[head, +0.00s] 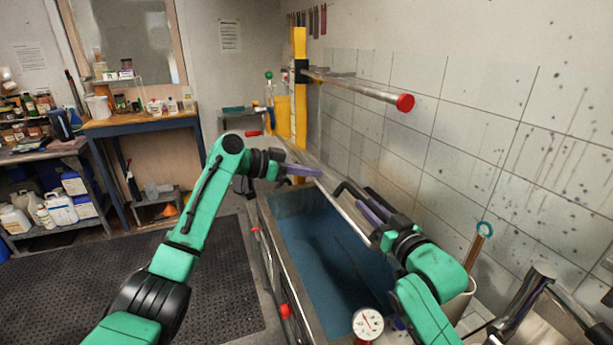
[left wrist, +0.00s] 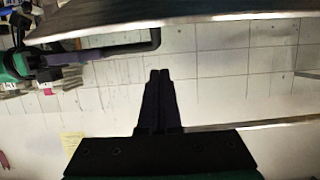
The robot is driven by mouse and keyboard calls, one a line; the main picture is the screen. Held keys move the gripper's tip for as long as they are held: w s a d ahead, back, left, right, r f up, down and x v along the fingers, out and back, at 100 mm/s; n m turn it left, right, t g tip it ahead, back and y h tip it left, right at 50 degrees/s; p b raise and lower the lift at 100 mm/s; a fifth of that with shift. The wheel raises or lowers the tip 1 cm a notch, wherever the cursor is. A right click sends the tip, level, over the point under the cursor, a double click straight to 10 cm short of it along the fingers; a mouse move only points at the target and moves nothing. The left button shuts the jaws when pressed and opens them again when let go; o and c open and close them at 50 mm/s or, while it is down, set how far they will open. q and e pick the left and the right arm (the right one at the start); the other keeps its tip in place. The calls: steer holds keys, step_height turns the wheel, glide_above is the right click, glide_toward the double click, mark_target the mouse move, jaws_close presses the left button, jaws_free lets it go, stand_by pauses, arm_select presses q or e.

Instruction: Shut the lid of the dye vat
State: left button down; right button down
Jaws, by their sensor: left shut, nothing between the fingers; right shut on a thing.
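The dye vat (head: 283,255) is a long metal tank with dark blue liquid inside, in the middle of the head view. Its lid (head: 352,215) shows nearly edge-on as a thin pale strip above the vat, raised off the opening. The lid edge also crosses the top of the left wrist view (left wrist: 200,18). My right gripper (head: 362,199) is shut on the black bar handle (head: 343,188) of the lid; the handle also shows in the left wrist view (left wrist: 125,49). My left gripper (head: 318,172) is shut and empty, its fingers pointing toward the lid's left side.
A yellow post (head: 299,100) at the vat's far end carries a metal arm with a red end (head: 405,103). A dial gauge (head: 367,323) sits at the near end. The tiled wall stands close on the right. A dark floor mat (head: 70,290) lies clear on the left.

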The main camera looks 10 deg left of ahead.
mark_target(323, 188)
arm_select(q)
steer(key=x, duration=0.6)
steer(key=shift+w+d, duration=0.15)
steer(key=f, duration=0.1)
steer(key=s+a+f, duration=0.1)
steer(key=f, duration=0.1)
steer(key=shift+a, duration=0.35)
steer(key=shift+s+a+f, duration=0.15)
steer(key=shift+f, duration=0.1)
arm_select(e)
steer(key=shift+w+f, duration=0.2)
steer(key=shift+w, duration=0.15)
steer(key=c, duration=0.8)
jaws_free()
steer(key=shift+s+r, duration=0.1)
arm_select(q)
steer(key=a+f, duration=0.1)
steer(key=f, duration=0.1)
steer(key=shift+s+a+f+t, duration=0.2)
steer(key=shift+s+f+t, duration=0.05)
steer(key=shift+s+t, duration=0.05)
arm_select(e)
steer(key=shift+o, duration=0.2)
steer(key=shift+s+d, duration=0.1)
